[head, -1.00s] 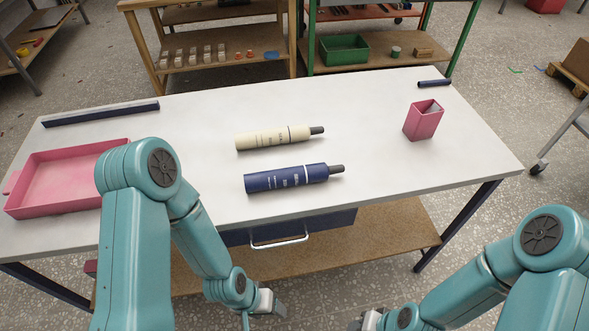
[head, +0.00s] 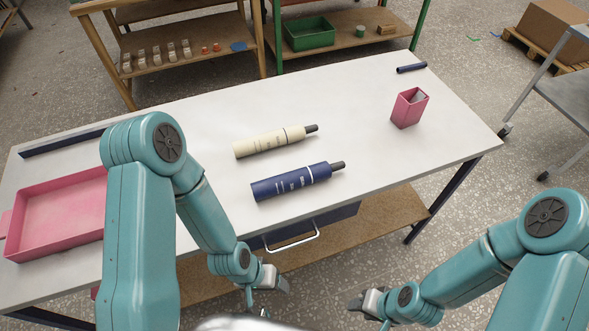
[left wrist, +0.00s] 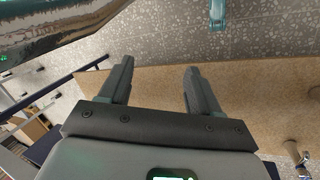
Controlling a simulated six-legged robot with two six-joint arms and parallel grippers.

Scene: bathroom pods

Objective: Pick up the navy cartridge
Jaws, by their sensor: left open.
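The navy cartridge (head: 291,182) lies on its side on the white table, its dark nozzle pointing right. A cream cartridge (head: 270,142) lies just behind it, apart from it. My left gripper (head: 272,292) is in front of the table's front edge, nearer to me than the navy cartridge. In the left wrist view the left gripper (left wrist: 158,85) is open with nothing between its fingers. My right gripper (head: 362,306) is at the lower middle right, clear of the table; its finger gap is not clear to see.
The white table (head: 370,150) also holds a pink tray (head: 60,248) at left, a pink square cup (head: 408,110) at right and a dark bar (head: 411,67) behind it. A drawer handle (head: 292,242) juts from the front. Table space right of the cartridges is clear.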

